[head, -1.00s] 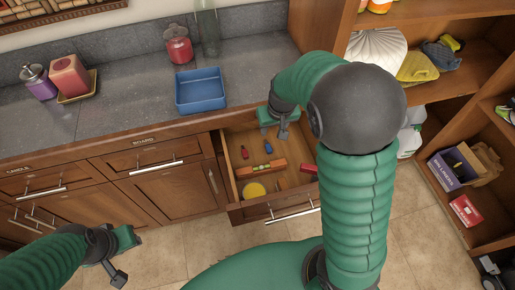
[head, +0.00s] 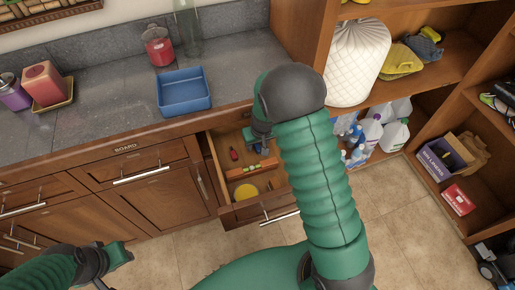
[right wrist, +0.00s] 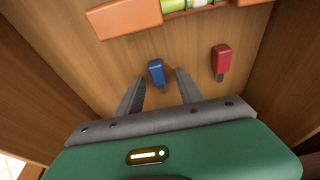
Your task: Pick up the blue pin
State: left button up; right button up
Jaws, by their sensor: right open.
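The small blue pin (right wrist: 156,72) lies on the wooden floor of the open drawer (head: 285,216). In the right wrist view its dark stem points down between the fingers. My right gripper (right wrist: 160,84) is open and empty. Its two fingertips stand on either side of the pin's stem, with the blue head just past them; I cannot tell their height above it. In the head view my right gripper (head: 258,146) is inside the drawer outline and mostly hides the pin. My left gripper (head: 110,268) is at the lower left, far from the drawer; its jaw state is unclear.
A red pin (right wrist: 221,60) lies to the right of the blue one. An orange holder with a green item (right wrist: 125,17) lies beyond it. A yellow round thing (head: 246,192) is near the drawer front. A blue tray (head: 184,92) stands on the counter. The drawer walls enclose the gripper.

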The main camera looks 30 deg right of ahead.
jog(key=shift+c, duration=0.4)
grip_shut()
jog(key=shift+r, duration=0.15)
